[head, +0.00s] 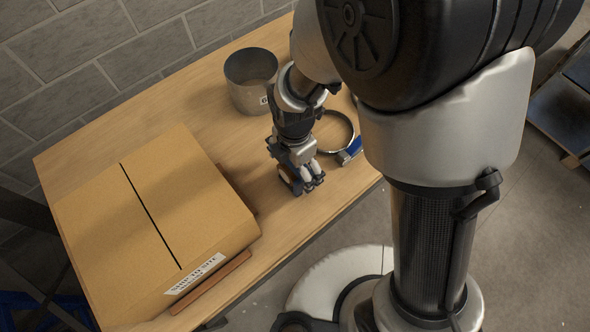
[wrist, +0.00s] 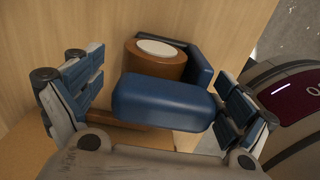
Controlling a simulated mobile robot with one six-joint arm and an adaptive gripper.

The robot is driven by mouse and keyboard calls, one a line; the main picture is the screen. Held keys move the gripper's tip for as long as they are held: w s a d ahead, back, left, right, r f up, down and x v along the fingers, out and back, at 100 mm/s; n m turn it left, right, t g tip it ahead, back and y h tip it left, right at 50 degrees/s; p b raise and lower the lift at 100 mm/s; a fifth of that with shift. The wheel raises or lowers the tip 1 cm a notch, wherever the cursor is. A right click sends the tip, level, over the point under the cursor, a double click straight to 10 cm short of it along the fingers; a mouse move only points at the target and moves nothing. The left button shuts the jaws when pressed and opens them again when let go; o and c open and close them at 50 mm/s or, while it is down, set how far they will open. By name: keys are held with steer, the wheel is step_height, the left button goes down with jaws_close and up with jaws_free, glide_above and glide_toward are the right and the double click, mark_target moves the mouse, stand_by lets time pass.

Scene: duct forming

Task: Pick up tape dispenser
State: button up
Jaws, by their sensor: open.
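The tape dispenser (wrist: 160,102) has a rounded blue handle and a brown tape roll (wrist: 155,65) with a pale centre. In the wrist view it lies between the two fingers of my gripper (wrist: 158,108), which are spread on its left and right with gaps. In the head view my gripper (head: 303,183) points down at the table, right of the cardboard box. The dispenser is mostly hidden behind it there, with a bit of brown and blue (head: 289,181) showing at the fingers.
A large cardboard box (head: 150,215) fills the table's left side. A metal cylinder (head: 245,85) stands at the back. A ring clamp (head: 333,128) with a blue part (head: 350,150) lies behind my gripper. The wooden table (head: 110,135) has a free edge at the front right.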

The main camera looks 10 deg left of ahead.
steer(key=shift+r, duration=0.1)
steer(key=shift+c, duration=0.4)
steer(key=c, duration=1.3)
step_height(320, 180, up, 20)
steer(key=p, duration=0.6)
